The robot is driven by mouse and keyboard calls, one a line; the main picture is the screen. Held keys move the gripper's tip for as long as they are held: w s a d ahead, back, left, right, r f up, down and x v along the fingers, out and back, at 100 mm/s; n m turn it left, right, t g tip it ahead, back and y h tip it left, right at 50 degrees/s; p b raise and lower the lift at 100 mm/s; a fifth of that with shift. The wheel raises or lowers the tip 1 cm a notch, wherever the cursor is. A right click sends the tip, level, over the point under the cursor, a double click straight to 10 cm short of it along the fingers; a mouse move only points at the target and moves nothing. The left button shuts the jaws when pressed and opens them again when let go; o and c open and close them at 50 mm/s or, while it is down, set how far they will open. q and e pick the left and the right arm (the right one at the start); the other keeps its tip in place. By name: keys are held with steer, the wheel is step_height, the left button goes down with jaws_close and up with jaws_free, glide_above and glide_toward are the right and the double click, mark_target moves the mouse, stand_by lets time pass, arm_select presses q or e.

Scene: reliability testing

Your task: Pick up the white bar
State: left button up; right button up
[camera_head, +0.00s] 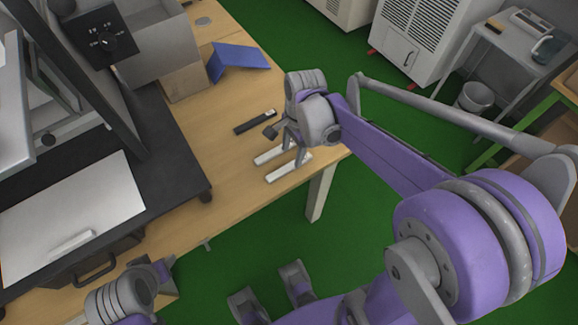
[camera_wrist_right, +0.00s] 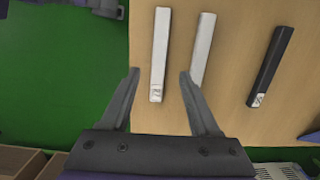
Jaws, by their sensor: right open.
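Two white bars lie side by side on the wooden table near its right corner. The nearer-edge white bar (camera_head: 289,167) also shows in the right wrist view (camera_wrist_right: 159,60), and the other white bar (camera_head: 268,157) lies beside it (camera_wrist_right: 203,42). My right gripper (camera_wrist_right: 160,73) is open and empty, pointing down above the bars. In the wrist view the edge-side bar appears between its fingertips, and the other bar passes behind one finger. Contact cannot be told. My left gripper (camera_head: 164,279) is at the lower left, its fingers not clear.
A black bar (camera_head: 255,122) lies on the table beside the white ones, also in the wrist view (camera_wrist_right: 271,66). A blue folded object (camera_head: 238,57) stands farther back. Black equipment with a white panel (camera_head: 75,205) fills the left. Green floor lies beyond the table edge.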

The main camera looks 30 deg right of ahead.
mark_target(290, 166)
steer(key=f, duration=0.5)
steer(key=shift+s+a+b, duration=0.1)
steer(key=shift+a+b, duration=0.3)
steer(key=shift+c, duration=0.3)
jaws_close()
